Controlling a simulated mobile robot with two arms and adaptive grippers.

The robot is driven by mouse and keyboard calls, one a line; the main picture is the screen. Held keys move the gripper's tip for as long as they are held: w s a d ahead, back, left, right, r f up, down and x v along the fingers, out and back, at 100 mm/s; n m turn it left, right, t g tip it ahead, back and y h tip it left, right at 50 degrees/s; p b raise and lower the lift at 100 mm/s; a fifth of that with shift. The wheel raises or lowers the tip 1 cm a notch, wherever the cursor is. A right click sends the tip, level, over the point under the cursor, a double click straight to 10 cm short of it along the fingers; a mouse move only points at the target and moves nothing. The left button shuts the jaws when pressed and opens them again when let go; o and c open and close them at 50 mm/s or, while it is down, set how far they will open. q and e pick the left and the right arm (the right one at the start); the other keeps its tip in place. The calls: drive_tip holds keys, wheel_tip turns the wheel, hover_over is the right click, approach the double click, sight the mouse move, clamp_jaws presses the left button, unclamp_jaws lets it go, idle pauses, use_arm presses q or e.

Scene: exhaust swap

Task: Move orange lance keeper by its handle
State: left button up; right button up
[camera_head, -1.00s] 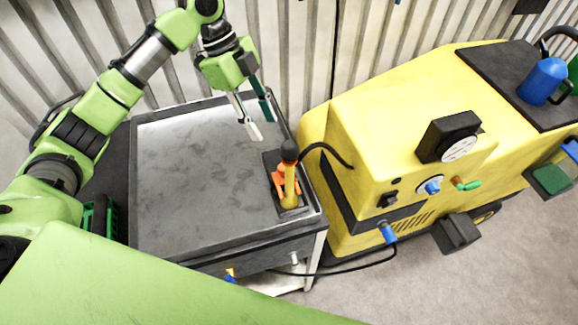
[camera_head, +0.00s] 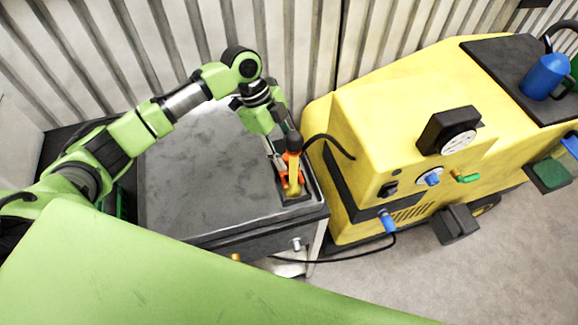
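The orange lance keeper (camera_head: 285,180) is at the right end of the grey cart top, around the yellow lance (camera_head: 294,186), which has a dark upper end. The lance stands in a dark holder. My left gripper (camera_head: 281,168) is down at the keeper, with one pale finger along its left side. The other finger is hidden behind the lance and keeper, so I cannot tell whether the fingers are closed on the handle. My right gripper is not in view.
The grey cart top (camera_head: 200,180) is otherwise clear. A yellow machine (camera_head: 370,130) stands close on the right, with a black hose (camera_head: 330,143) running from it toward the lance. A blue jug (camera_head: 545,77) stands on the machine. A corrugated wall (camera_head: 200,40) is behind.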

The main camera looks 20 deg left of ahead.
use_arm(q)
drive_tip(key=shift+c, duration=1.2)
clamp_jaws()
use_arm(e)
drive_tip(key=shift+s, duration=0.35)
use_arm(q)
drive_tip(key=shift+w+a, duration=0.25)
drive_tip(key=shift+w, duration=0.1)
drive_tip(key=shift+w+a+b, duration=0.25)
drive_tip(key=shift+w+a, duration=0.2)
drive_tip(key=shift+w, duration=0.2)
drive_tip(key=shift+w+a+b, duration=0.2)
drive_tip(key=shift+w+a, duration=0.25)
drive_tip(key=shift+w, duration=0.2)
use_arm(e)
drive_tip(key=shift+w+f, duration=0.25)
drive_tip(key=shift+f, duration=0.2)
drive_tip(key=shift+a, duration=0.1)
